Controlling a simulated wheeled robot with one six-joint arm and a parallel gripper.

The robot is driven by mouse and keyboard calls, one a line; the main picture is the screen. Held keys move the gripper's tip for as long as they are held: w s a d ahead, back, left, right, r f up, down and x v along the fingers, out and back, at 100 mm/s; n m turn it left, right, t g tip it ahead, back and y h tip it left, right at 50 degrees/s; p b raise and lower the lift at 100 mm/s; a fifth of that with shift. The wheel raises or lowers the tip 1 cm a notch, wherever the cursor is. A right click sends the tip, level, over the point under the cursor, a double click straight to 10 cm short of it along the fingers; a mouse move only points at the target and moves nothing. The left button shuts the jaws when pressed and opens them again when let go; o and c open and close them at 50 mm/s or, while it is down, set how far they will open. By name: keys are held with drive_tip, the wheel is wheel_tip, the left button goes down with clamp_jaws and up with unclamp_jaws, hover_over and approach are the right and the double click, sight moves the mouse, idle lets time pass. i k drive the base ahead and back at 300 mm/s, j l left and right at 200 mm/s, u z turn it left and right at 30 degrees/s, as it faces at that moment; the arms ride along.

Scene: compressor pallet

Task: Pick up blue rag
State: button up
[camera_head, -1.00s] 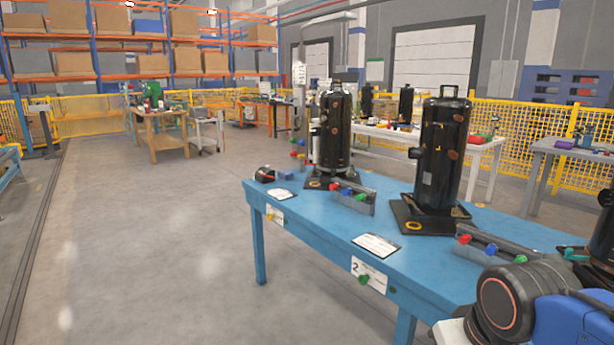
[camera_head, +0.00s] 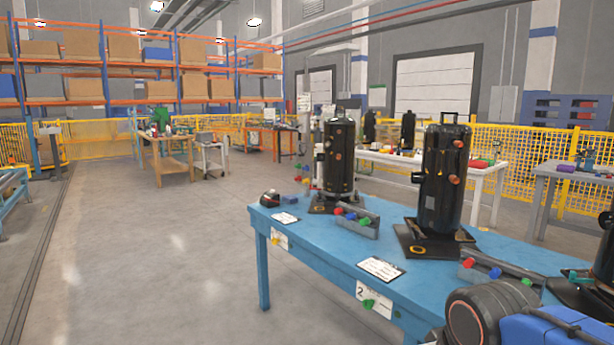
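A small blue item (camera_head: 291,199) lies at the far left end of the blue table (camera_head: 330,245), next to a black tape dispenser (camera_head: 270,198). It is too small to tell whether it is a rag. No other clear blue rag shows. Part of my arm, with a black round joint and a blue link, fills the lower right corner and hides the near part of the table. My gripper is out of view.
Two black compressors (camera_head: 339,160) (camera_head: 442,178) stand upright on the table. Grey trays with coloured knobs (camera_head: 358,222) (camera_head: 500,272) and paper sheets (camera_head: 381,269) lie around them. The floor (camera_head: 160,260) left of the table is clear.

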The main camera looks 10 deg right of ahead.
sight(290, 200)
drive_tip(key=i+j, duration=0.35)
drive_tip(key=i, duration=0.2)
drive_tip(key=i+j+z, duration=0.15)
drive_tip(key=i+j, duration=0.2)
drive_tip(key=i, duration=0.2)
